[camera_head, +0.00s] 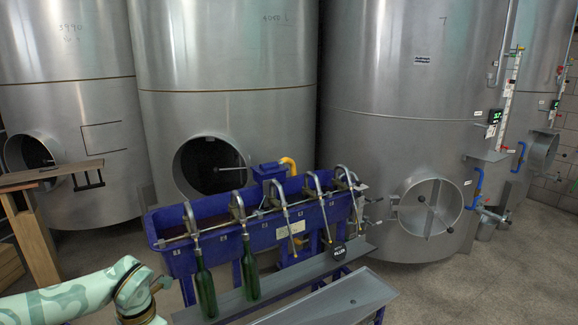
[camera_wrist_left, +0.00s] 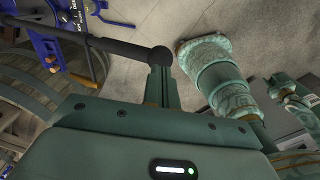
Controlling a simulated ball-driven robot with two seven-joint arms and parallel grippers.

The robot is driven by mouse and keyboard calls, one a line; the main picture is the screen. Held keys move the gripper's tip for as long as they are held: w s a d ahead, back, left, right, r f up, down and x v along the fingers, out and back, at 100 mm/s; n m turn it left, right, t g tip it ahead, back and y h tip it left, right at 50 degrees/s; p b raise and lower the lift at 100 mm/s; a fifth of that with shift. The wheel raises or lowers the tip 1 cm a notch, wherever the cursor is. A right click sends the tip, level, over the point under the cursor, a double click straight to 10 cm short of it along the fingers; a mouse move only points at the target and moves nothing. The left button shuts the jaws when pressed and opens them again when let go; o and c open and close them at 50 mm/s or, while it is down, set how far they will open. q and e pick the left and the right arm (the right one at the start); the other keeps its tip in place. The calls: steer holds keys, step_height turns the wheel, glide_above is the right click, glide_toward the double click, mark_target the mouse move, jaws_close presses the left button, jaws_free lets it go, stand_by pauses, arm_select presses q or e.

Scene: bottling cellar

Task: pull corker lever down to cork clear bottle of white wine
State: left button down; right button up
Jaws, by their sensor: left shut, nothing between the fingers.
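In the left wrist view my left gripper (camera_wrist_left: 162,85) points up the picture from its wide body. Its fingers are shut with nothing between them. A dark lever (camera_wrist_left: 122,47) with a round black knob, probably the corker lever, runs across from the upper left. Its knob end lies right at the fingertips, and I cannot tell whether they touch. The rest of the corker is not clearly visible. I see no clear bottle of white wine in either view. In the head view only my left arm shows, at the lower left; its gripper is out of frame.
A blue bottle filler (camera_head: 220,243) with several spouts stands mid-picture in the head view. Two green bottles (camera_head: 205,290) (camera_head: 250,270) hang under its left spouts. Large steel tanks (camera_head: 410,100) stand behind. A wooden stand (camera_head: 40,250) is at the left. Grey floor is open at the right.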

arm_select(q)
steer(key=shift+s+d+f+b, duration=0.15)
steer(key=shift+d+f+b, duration=0.15)
steer(key=shift+f, duration=0.4)
steer(key=shift+s+d+f+b, duration=0.15)
steer(key=shift+f+b, duration=0.2)
steer(key=shift+f, duration=0.3)
steer(key=shift+f, duration=0.1)
steer(key=shift+d+f+b, duration=0.15)
steer(key=shift+f+b, duration=0.6)
steer(key=shift+f, duration=0.5)
steer(key=shift+f, duration=0.15)
steer(key=shift+s+d+f+b, duration=0.1)
steer(key=shift+f+b, duration=0.6)
steer(key=shift+f, duration=0.5)
steer(key=shift+f, duration=0.15)
